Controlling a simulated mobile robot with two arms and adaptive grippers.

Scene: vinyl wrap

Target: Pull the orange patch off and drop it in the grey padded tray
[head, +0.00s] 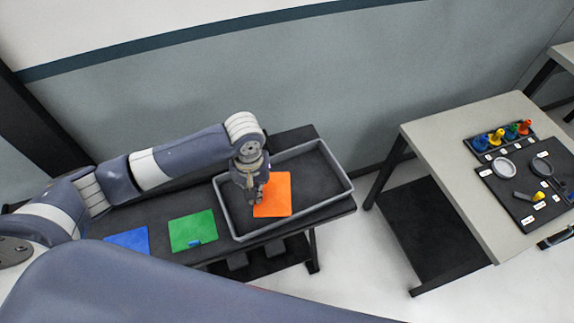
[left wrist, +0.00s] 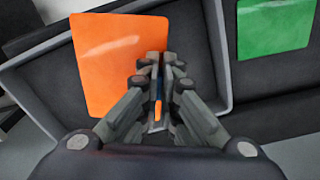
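The flat orange patch (head: 274,196) is over the left part of the grey tray (head: 318,172). It also shows large in the left wrist view (left wrist: 110,55). My left gripper (head: 258,196) is at the patch's left edge, over the tray. In the left wrist view its fingers (left wrist: 160,85) are close together on the patch's edge, with a blue strip and a bit of orange between them. I cannot tell whether the patch touches the tray floor or hangs just above it. My right gripper is not in view.
A green patch (head: 192,230) with a blue tab and a blue patch (head: 127,240) lie on the dark bench left of the tray. A separate table (head: 440,135) at the right holds colored pieces and tools on black boards. The tray's right part is empty.

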